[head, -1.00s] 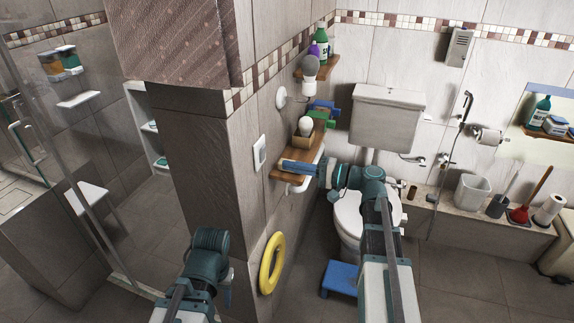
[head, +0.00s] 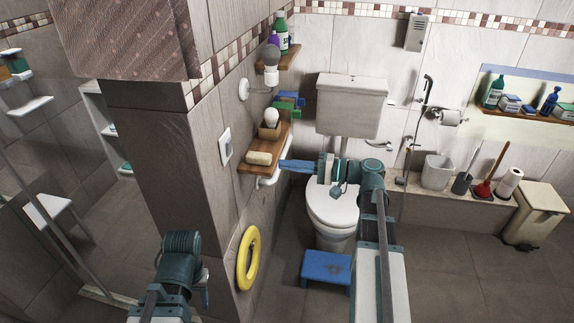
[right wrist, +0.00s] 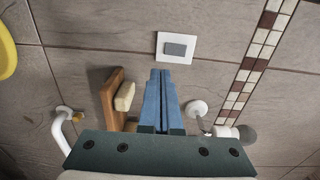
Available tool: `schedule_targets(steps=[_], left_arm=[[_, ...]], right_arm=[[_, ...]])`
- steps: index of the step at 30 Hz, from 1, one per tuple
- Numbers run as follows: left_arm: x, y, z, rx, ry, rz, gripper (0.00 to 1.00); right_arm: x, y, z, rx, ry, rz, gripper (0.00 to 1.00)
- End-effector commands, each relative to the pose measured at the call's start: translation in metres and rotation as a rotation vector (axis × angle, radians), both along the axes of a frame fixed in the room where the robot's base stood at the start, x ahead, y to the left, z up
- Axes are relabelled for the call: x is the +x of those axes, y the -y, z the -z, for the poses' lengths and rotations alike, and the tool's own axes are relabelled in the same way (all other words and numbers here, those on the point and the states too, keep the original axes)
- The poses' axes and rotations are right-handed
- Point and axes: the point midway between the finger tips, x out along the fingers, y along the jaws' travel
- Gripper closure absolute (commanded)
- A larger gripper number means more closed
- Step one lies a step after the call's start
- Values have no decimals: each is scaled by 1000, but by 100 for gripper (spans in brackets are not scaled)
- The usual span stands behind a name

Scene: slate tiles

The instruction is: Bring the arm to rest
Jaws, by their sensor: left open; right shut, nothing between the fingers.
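My right gripper (head: 284,165) reaches left from the end of its arm, in front of the toilet. Its blue fingers are shut together and empty, as the right wrist view (right wrist: 160,92) also shows. Their tips are near the right edge of the wooden shelf (head: 246,168), and I cannot tell the exact gap. A pale block (head: 258,158) lies on that shelf, apart from the fingers; it also shows in the right wrist view (right wrist: 124,96). My left gripper (head: 205,291) is low at the left, mostly hidden behind its own wrist, and holds nothing I can see.
A bulb (head: 270,113) stands in a small box on the shelf. A white rail (head: 268,181) runs below. A yellow ring (head: 248,258) hangs on the wall. The toilet (head: 334,214) and blue stool (head: 326,268) stand behind my right arm.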

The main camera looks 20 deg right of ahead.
Motion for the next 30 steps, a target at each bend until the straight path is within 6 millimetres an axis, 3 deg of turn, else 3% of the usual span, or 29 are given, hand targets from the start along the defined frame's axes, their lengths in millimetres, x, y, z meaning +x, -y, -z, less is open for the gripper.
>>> schedule_targets(steps=[8,11,14,18,21,25,30], left_arm=[[0,0,0,0,0,0,50],[0,0,-2,0,0,0,50],[0,0,-4,0,0,0,50],[0,0,-8,0,0,0,50],[0,0,-11,0,0,0,50],[0,0,-14,0,0,0,50],[0,0,-18,0,0,0,50]], right_arm=[[0,-4,2,-7,-5,-7,100],[-3,-28,14,-60,-37,-48,100],[-12,-75,42,-185,-105,-137,100],[-45,-148,97,-455,-215,-310,100],[-74,-182,131,-660,-271,-421,100],[-112,-208,165,-935,-310,-550,100],[-152,-216,189,-1288,-315,-674,100]])
